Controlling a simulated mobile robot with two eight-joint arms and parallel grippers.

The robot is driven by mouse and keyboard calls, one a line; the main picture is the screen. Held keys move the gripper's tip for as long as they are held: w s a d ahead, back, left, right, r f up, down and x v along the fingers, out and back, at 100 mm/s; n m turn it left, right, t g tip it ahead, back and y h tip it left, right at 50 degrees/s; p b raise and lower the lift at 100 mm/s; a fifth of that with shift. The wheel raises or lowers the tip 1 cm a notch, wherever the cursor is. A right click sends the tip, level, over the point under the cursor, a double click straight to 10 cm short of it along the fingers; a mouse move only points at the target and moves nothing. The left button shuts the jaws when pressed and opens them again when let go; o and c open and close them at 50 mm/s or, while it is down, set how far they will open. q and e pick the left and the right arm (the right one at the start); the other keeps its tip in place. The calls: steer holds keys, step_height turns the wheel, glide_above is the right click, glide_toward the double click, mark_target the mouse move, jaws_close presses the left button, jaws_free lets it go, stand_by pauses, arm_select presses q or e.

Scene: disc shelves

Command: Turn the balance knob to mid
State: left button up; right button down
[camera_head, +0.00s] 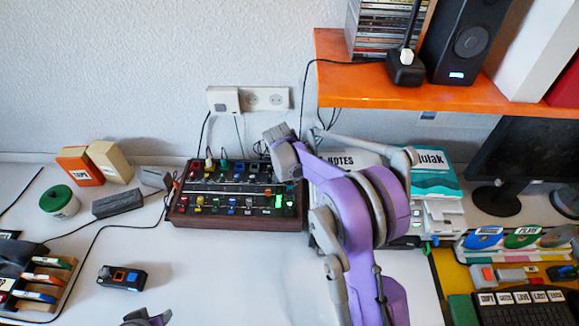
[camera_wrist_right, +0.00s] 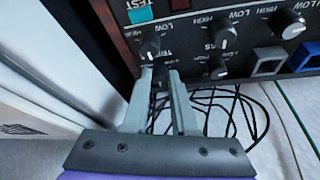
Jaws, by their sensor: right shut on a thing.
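The dark mixer (camera_head: 235,211) with a wooden frame stands against the wall in the head view, with rows of knobs and coloured buttons. In the right wrist view its panel (camera_wrist_right: 192,48) shows upside down, with black white-marked knobs and LOW and HIGH labels. My right gripper (camera_wrist_right: 161,74) is shut on a small black knob (camera_wrist_right: 160,80) at the panel's edge; the fingers hide most of it and its name label cannot be read. In the head view my right gripper (camera_head: 284,160) is over the mixer's back right corner. Part of my left gripper (camera_head: 147,318) shows at the bottom edge.
Cables run behind the mixer to a wall socket (camera_head: 248,99). A book stack (camera_head: 430,172) and a printer-like device (camera_head: 440,215) stand right of it. An orange shelf (camera_head: 380,85) overhangs the right side.

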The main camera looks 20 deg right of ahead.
steer(key=shift+n, duration=0.6)
steer(key=c, duration=1)
jaws_free()
steer(key=shift+r, duration=0.1)
steer(key=v, duration=1)
steer(key=shift+s+r, duration=0.3)
